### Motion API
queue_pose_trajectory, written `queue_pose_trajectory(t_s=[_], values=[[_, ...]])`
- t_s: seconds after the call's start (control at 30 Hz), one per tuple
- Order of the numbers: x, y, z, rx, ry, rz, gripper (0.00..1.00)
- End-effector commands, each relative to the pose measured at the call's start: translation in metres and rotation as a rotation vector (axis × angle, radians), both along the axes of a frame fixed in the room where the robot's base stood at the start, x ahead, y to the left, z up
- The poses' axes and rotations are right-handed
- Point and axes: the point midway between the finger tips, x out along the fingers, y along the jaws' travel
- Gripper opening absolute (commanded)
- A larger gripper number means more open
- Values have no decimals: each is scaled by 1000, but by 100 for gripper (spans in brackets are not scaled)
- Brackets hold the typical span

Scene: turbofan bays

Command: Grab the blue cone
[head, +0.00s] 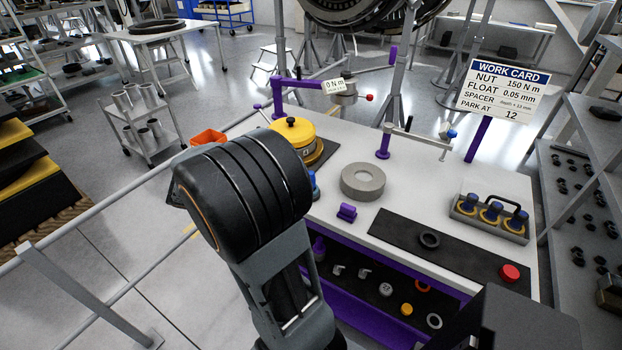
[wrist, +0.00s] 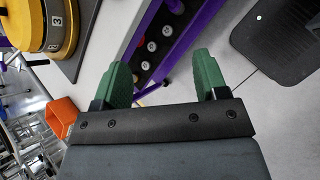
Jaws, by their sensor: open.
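No whole blue cone is plain to see. In the head view a small blue object (head: 315,186) stands on the workbench (head: 345,225), partly hidden behind my arm; I cannot tell if it is a cone. My gripper (wrist: 164,75) shows in the wrist view with its two green fingers apart and nothing held between them. Behind the fingers are the bench's purple frame, its lower shelf and the floor. The head view does not show my gripper, as my arm's black link covers that area.
A yellow round device (head: 294,132) sits on the bench, also in the wrist view (wrist: 42,22). An orange bin (head: 208,138) stands left of it. A grey ring (head: 362,181), purple block (head: 347,212), black mat (head: 395,235) and red button (head: 510,272) lie to the right.

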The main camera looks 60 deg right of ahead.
Motion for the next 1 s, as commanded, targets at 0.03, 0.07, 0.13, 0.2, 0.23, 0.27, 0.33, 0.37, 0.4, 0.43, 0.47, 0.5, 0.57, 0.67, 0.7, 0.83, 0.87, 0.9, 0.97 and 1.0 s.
queue_pose_trajectory(t_s=[0.03,0.07,0.13,0.2,0.23,0.27,0.33,0.37,0.4,0.43,0.47,0.5,0.57,0.67,0.7,0.83,0.87,0.9,0.97,1.0], values=[[3,-21,-5,-40,102,38,67],[4,-32,-7,-64,158,65,67],[8,-56,-12,-111,277,122,67],[11,-74,-17,-147,377,168,67],[13,-81,-19,-159,411,186,67],[13,-87,-21,-169,444,201,67],[15,-98,-24,-189,503,230,67],[16,-102,-25,-195,521,238,67],[15,-108,-27,-201,541,246,67],[14,-112,-29,-204,552,252,67],[13,-117,-31,-207,561,256,67],[11,-124,-33,-209,569,258,67],[7,-133,-38,-210,573,262,67],[0,-149,-44,-210,573,261,67],[-2,-155,-47,-210,572,262,67],[-9,-170,-54,-210,571,263,67],[-10,-173,-56,-210,570,263,67],[-11,-176,-57,-211,570,263,67],[-12,-179,-58,-212,569,263,67],[-13,-181,-59,-211,568,263,67]])
